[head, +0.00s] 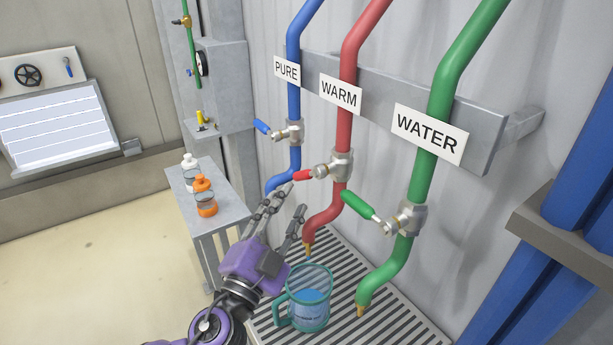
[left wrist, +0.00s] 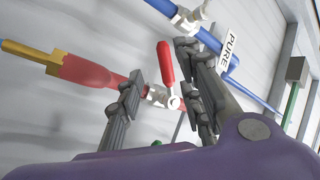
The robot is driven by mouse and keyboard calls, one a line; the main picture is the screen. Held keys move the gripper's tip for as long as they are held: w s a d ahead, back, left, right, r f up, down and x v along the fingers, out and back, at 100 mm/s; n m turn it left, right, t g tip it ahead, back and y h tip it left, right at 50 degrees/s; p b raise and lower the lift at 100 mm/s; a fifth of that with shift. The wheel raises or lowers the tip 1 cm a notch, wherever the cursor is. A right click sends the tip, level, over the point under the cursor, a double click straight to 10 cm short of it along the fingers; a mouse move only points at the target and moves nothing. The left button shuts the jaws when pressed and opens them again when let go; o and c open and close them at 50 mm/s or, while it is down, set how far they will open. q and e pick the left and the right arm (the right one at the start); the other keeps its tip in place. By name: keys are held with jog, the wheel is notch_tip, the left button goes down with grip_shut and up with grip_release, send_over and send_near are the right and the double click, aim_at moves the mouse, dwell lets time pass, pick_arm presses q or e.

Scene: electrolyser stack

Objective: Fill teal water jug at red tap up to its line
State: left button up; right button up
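The teal jug (head: 283,311) stands upright on the floor grate below the brass spout tip of the red WARM pipe (head: 347,105). It holds blue water in its lower part; I cannot make out the fill line. My left gripper (head: 292,201) is open just below the lever. In the left wrist view, the red lever (left wrist: 166,62) shows between the spread fingers of the gripper (left wrist: 160,60), apparently untouched. My right gripper is out of view.
The blue PURE pipe (head: 293,70) is left of the red one and the green WATER pipe (head: 450,80) right, each with its own lever. A grey bench (head: 230,206) with orange and white bottles stands left. Blue beams (head: 530,290) are at the right.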

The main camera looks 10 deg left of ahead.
aim_at(299, 178)
pick_arm(q)
jog(key=shift+w+d+r, duration=0.2)
jog(key=shift+w+r, duration=0.2)
jog(key=shift+r, duration=0.4)
jog(key=p+x, duration=0.2)
jog(key=x, duration=0.3)
jog(key=shift+w+a+r, duration=0.1)
jog(key=shift+w, duration=0.75)
grip_shut()
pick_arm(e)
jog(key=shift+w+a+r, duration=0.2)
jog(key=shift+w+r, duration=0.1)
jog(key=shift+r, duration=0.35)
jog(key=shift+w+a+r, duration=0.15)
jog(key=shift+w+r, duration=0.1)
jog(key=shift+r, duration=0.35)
